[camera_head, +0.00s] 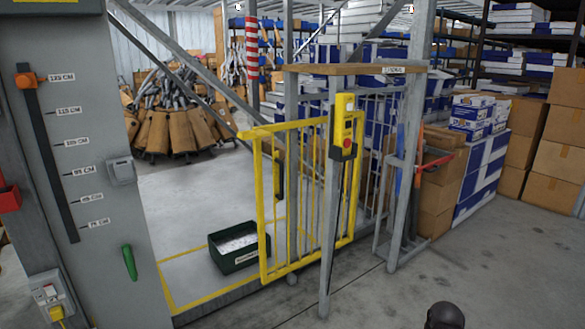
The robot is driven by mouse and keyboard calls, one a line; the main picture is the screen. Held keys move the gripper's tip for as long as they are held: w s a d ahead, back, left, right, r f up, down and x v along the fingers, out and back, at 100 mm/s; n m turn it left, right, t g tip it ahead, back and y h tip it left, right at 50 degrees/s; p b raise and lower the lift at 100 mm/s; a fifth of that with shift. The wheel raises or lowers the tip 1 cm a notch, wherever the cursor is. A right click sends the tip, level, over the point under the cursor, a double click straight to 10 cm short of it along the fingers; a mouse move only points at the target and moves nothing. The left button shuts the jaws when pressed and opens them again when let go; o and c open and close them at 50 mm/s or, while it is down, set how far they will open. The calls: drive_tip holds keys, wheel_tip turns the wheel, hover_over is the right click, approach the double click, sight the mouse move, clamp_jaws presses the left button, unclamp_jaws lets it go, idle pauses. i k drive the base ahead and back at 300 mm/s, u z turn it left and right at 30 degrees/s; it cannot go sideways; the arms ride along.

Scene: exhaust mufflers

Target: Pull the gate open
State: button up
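A yellow control box (345,123) with a red button is on this post. Between the gate's left edge and the large grey panel, the floor is visible. My gripper is not in view.
The grey panel (90,150) with a height scale fills the left. A green crate (237,262) sits on the floor behind the gate's left side. Cartons (482,170) and a grey rack (408,180) stand right. Floor at the front right (520,250) is mostly clear; a dark rounded thing (445,316) shows there.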

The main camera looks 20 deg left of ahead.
sight(256, 134)
drive_tip(key=u, duration=0.1)
drive_tip(key=i, duration=1.15)
drive_tip(key=u, duration=0.5)
